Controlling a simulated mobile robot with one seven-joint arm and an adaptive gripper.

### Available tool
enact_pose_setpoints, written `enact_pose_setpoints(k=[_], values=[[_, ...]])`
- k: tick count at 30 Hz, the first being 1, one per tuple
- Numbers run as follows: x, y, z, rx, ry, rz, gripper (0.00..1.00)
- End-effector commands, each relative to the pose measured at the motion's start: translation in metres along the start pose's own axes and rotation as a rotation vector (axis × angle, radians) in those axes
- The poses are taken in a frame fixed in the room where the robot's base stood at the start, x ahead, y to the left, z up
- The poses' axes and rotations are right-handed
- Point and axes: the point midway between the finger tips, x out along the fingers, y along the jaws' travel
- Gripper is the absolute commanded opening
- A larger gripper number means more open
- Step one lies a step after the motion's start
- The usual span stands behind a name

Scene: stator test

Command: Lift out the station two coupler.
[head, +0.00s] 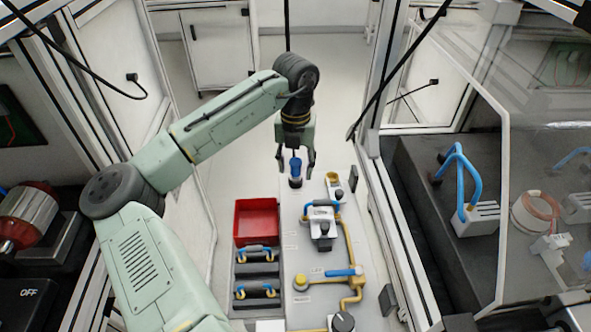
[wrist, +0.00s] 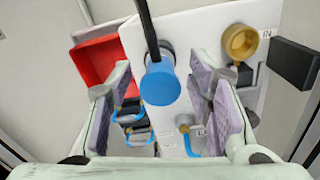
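A blue upright coupler-like piece (head: 295,166) stands on a dark base at the far end of the white panel (head: 291,240). In the wrist view its round blue end (wrist: 160,88) faces me. I cannot read a label that marks it as station two. My gripper (head: 296,157) points down over this piece, its two fingers apart on either side. In the wrist view my gripper (wrist: 163,108) is open, with pads left and right of the blue piece. I cannot tell whether either pad touches it.
A brass port (wrist: 240,42) marked IN is on the right. A red bin (head: 257,222) and a dark rack (head: 258,273) with blue-handled hoses lie left of the panel. A grey block (head: 322,226), yellow pipe (head: 352,255) and blue lever (head: 341,272) occupy the panel. Frames flank both sides.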

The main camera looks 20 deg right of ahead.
Motion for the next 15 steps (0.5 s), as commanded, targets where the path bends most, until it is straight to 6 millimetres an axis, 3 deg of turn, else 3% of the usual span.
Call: enact_pose_setpoints(k=[15], values=[[-0.0003, -0.0001, 0.0001, 0.000, 0.000, 0.000, 0.10]])
